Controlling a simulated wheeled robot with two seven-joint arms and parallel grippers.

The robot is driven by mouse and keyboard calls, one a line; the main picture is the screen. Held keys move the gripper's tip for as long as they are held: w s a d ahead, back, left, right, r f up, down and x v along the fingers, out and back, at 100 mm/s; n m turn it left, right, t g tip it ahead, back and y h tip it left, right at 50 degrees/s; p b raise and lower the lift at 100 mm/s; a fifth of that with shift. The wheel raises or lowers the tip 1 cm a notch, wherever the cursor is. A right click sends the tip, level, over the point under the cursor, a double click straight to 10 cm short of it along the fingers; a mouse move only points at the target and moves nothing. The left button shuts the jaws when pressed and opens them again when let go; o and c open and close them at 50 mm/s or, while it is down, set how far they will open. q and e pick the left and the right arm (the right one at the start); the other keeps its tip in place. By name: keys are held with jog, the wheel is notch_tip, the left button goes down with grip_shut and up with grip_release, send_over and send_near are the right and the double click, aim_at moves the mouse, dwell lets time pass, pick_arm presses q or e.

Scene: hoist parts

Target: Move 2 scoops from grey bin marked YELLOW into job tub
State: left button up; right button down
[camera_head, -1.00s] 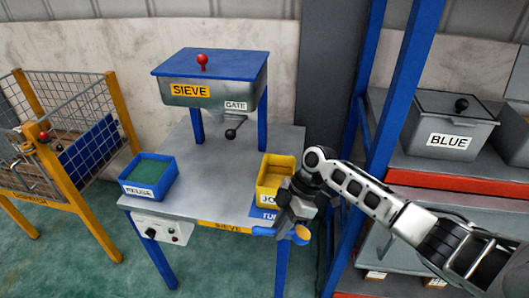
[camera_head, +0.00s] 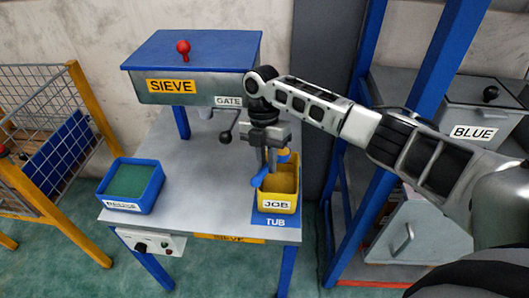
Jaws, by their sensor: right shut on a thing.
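The yellow job tub (camera_head: 279,206), labelled JOB, stands at the right front of the sieve table, on a blue patch marked TUB. My right gripper (camera_head: 268,165) is shut on a scoop (camera_head: 258,179) with a blue part and a rounded orange part. It holds the scoop above the tub's left and back side. The gripper hides part of the scoop, and I cannot tell how full it is. The grey bin marked YELLOW does not show. My left gripper is not in view.
The sieve box (camera_head: 190,85) with its red knob stands behind, its gate lever (camera_head: 226,137) close to my gripper. A blue tub (camera_head: 132,186) with green inside is at the left. A grey BLUE bin (camera_head: 480,115) sits on the right rack behind a blue post (camera_head: 425,85).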

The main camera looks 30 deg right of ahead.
jog(key=shift+x, duration=0.8)
jog(key=shift+d+t, duration=0.15)
jog(key=shift+t, duration=0.15)
jog(key=shift+s+d+f+t+y+b, duration=0.1)
jog(key=shift+t+y+b, duration=0.1)
jog(key=shift+t+y, duration=0.2)
jog(key=shift+s+f+t+y+b, duration=0.15)
jog(key=shift+t+y, duration=0.15)
jog(key=shift+t, duration=0.2)
jog(key=f+t+y+b, duration=0.1)
jog(key=b, duration=0.2)
jog(key=shift+d+m+t, duration=0.1)
jog(key=shift+m+t, duration=0.2)
jog(key=shift+t, duration=0.1)
pick_arm(q)
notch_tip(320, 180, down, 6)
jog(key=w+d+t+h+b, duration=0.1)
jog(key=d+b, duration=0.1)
jog(key=b, duration=1)
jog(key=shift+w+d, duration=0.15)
pick_arm(e)
jog(key=t+y, duration=0.1)
jog(key=t, duration=0.1)
jog(key=t+y, duration=0.2)
jog(key=t, duration=0.1)
jog(key=m+t+y, duration=0.1)
jog(key=t, duration=0.1)
jog(key=shift+s+d+t, duration=0.1)
jog(key=shift+s+t, duration=0.25)
jog(key=shift+t, duration=0.05)
